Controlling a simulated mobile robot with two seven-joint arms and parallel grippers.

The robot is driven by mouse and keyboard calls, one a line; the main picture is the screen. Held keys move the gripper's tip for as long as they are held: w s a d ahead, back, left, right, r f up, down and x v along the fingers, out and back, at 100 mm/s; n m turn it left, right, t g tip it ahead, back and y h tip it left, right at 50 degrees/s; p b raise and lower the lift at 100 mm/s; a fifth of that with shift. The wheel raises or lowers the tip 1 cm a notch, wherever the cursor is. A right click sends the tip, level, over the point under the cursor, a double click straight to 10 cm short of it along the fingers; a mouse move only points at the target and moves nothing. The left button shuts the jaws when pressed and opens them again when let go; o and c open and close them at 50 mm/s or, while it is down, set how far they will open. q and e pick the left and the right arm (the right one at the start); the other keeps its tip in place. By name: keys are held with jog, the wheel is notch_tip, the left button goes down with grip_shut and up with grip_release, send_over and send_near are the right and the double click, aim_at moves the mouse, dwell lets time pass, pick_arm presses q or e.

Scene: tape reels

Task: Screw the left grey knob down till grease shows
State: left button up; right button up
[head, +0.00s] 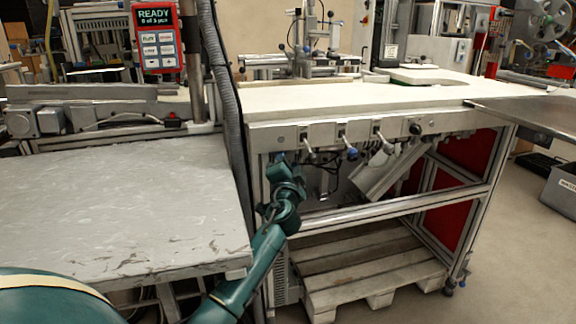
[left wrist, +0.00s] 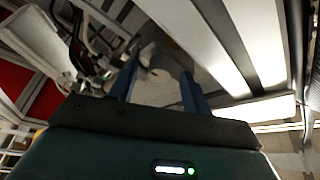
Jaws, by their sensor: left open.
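Several grey knob-like fittings with levers line the front rail of the pale-topped workbench; the leftmost (head: 308,142) is just right of my left gripper. I cannot tell for sure which one is the left grey knob, and no grease can be made out. My left gripper (head: 280,160) is raised at the bench's left front, just below the rail. In the left wrist view its two blue fingers (left wrist: 158,70) are apart. A small pale grey shape (left wrist: 147,54) shows near the fingertips; I cannot tell whether it is a knob or whether they touch it. My right gripper is out of view.
The workbench (head: 350,95) has an open frame below, with a wooden pallet (head: 375,262) on the floor. A grey table (head: 120,210) stands close at left, beside a ribbed hose (head: 226,95). A red READY panel (head: 157,37) stands behind.

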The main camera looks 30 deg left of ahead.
pick_arm(q)
jog(key=v, duration=1.3)
jog(key=shift+p, duration=0.3)
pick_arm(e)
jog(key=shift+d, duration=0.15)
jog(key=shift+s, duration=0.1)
